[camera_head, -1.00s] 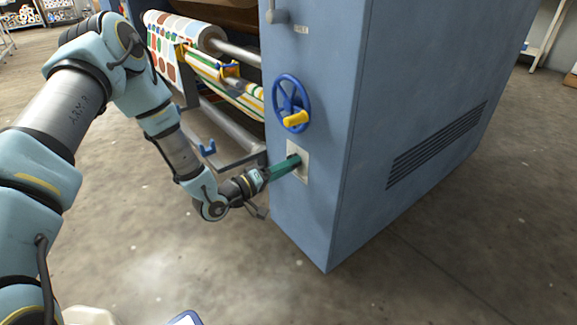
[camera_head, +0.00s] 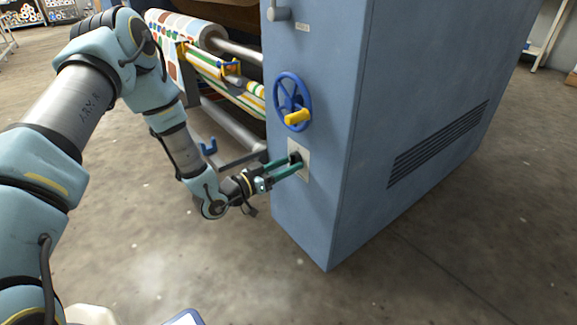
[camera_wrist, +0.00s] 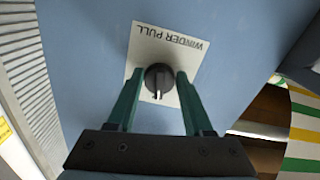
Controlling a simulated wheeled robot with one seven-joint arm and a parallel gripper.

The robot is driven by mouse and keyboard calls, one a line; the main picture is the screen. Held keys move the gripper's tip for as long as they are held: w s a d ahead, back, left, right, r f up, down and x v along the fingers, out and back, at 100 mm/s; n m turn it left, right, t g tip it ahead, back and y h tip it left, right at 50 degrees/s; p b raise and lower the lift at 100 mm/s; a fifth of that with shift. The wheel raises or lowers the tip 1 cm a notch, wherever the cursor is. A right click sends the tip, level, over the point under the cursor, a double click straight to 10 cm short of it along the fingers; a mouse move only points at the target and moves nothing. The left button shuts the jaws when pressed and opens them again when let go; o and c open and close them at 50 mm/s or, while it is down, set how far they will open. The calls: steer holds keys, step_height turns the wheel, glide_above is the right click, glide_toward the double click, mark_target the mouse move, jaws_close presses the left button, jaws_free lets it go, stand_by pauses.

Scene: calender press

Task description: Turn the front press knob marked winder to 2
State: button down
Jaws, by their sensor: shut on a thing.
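The winder knob (camera_wrist: 158,78) is round and black with a pale pointer line, on a white plate (camera_wrist: 190,56) lettered WINDER PULL, upside down in the wrist view. The pointer line runs toward the bottom of that view. No numbers are legible. In the head view the plate (camera_head: 304,150) is low on the blue press front, under the handwheel. My gripper (camera_wrist: 160,76) has its two green fingers on either side of the knob, shut on it. In the head view my gripper (camera_head: 297,165) reaches the plate from the left, and its fingers partly hide the knob.
A blue handwheel (camera_head: 290,101) with a yellow grip sits just above the plate. Rollers with printed web (camera_head: 215,70) and a blue hook (camera_head: 208,148) are to the left. The floor in front of the press is clear.

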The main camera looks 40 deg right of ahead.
steer(key=shift+w+m, duration=0.1)
steer(key=shift+m, duration=0.7)
steer(key=shift+c, duration=1.5)
jaws_free()
steer(key=a+p, duration=0.2)
steer(key=a, duration=0.9)
steer(key=shift+w, duration=0.3)
